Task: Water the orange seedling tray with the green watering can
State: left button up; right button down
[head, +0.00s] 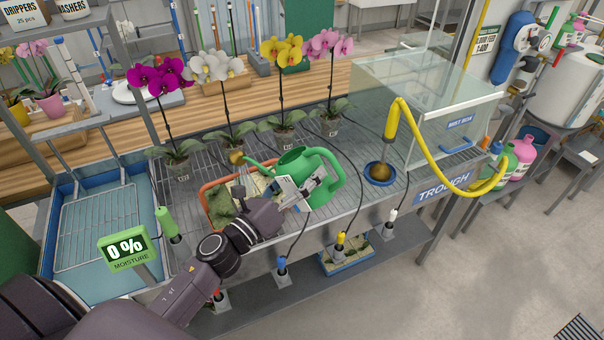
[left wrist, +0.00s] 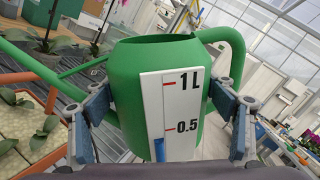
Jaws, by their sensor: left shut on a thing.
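The green watering can (head: 291,163) is held in my left gripper (head: 309,191), which is shut on its body. The can is at the tray's right end, its spout reaching left over the tray to a brass rose (head: 236,157). I cannot tell whether it is slightly tilted. No water stream shows. In the left wrist view the can (left wrist: 128,75) fills the middle; its blue gauge bar (left wrist: 160,150) stands just under 0.5. The orange seedling tray (head: 204,193) lies on the mesh bench, partly hidden by my arm. A moisture sign (head: 128,248) reads 0%. My right gripper is out of view.
Potted orchids (head: 177,165) line the bench's back edge. A glass mist box (head: 430,95) and a yellow hose (head: 440,165) stand right of the can. A blue tray with a rack (head: 100,228) is at left. Bare mesh (head: 350,190) shows right of the can.

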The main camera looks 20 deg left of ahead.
pick_arm(q)
jog(key=shift+r, duration=0.3)
dwell(0.4)
jog(key=shift+d+f+m+b, duration=0.15)
jog(key=shift+f+m+b, duration=0.6)
jog(key=shift+f, duration=0.3)
jog(key=shift+s+d+r+m+g+p, duration=0.15)
jog(key=shift+d+m+g+p, duration=0.25)
jog(key=shift+d+m+p, duration=0.6)
jog(key=shift+f+m, duration=0.2)
jog(key=shift+m, duration=0.25)
